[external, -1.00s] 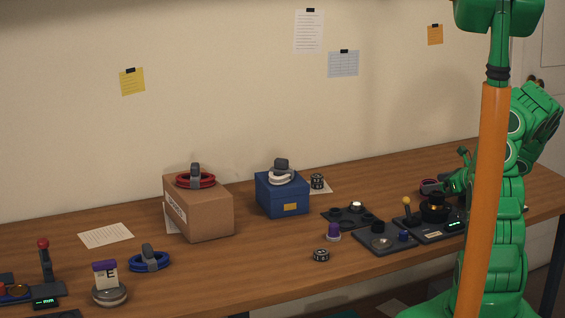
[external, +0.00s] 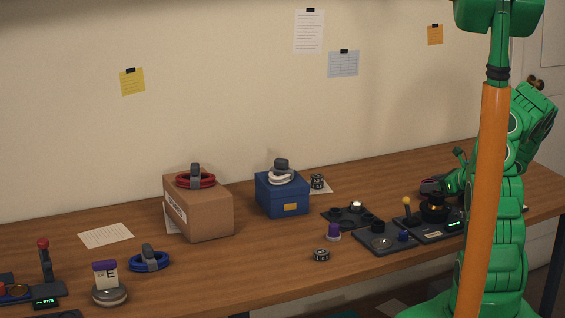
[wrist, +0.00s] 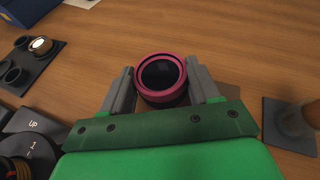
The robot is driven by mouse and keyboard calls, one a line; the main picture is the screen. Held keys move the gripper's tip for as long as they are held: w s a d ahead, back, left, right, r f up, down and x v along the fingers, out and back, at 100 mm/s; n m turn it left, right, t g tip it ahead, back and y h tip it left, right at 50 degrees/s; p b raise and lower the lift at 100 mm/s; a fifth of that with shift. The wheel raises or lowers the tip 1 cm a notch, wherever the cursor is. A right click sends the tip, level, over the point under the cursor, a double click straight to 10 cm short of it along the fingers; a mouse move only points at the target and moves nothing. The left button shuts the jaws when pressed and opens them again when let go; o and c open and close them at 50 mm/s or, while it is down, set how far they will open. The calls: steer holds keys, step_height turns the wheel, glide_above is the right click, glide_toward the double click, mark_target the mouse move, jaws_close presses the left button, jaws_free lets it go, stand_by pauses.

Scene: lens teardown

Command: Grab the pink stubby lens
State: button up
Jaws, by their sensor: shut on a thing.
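The pink stubby lens (wrist: 160,97) is a short magenta ring with dark glass, its open face towards the wrist camera. My gripper (wrist: 160,82) is shut on it, with one grey finger at each side. The wood surface shows around the lens in the wrist view; whether its lower end touches the table is hidden.
A dark plate with a blurred post (wrist: 288,130) is at right. The blue box (external: 283,198) and cardboard box (external: 205,215) stand farther left on the bench.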

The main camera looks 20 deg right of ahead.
steer(key=shift+r, duration=0.6)
step_height(320, 180, up, 2)
steer(key=shift+r, duration=0.15)
steer(key=s+a+r, duration=0.6)
steer(key=s+r, duration=0.3)
steer(key=s, duration=0.3)
steer(key=shift+s+r, duration=0.25)
steer(key=shift+s, duration=0.1)
